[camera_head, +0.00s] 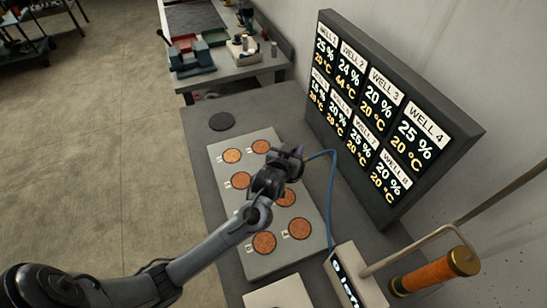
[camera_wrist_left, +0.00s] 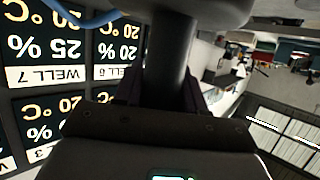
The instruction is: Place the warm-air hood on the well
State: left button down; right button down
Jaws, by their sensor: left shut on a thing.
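My left gripper (camera_head: 272,180) is over the middle of the pale well plate (camera_head: 232,219), shut on the dark grey warm-air hood (camera_head: 289,154). A blue hose (camera_head: 332,185) runs from near the hood to a box with a lit display (camera_head: 352,283). The plate carries several round orange-brown wells, such as one at the front (camera_head: 264,243) and one at the back (camera_head: 261,146). My gripper and arm hide part of the plate. In the left wrist view, the hood's grey stem (camera_wrist_left: 166,62) stands between the fingers. Whether the hood touches a well is unclear. My right gripper is out of view.
A dark display board (camera_head: 385,115) leans at the right; its WELL 2 cell reads 44 °C, brighter than several 20 °C cells. A black disc (camera_head: 222,121) lies behind the plate. An orange roll (camera_head: 435,272) on a rod is at the lower right.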

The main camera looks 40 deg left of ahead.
pick_arm(q)
jog(key=w+a+f, duration=0.2)
jog(key=a+f, duration=0.7)
jog(key=shift+f, duration=0.25)
jog(key=shift+w, duration=0.1)
jog(key=shift+f, duration=0.15)
jog(key=c, duration=0.6)
grip_release()
jog(key=shift+c, duration=0.2)
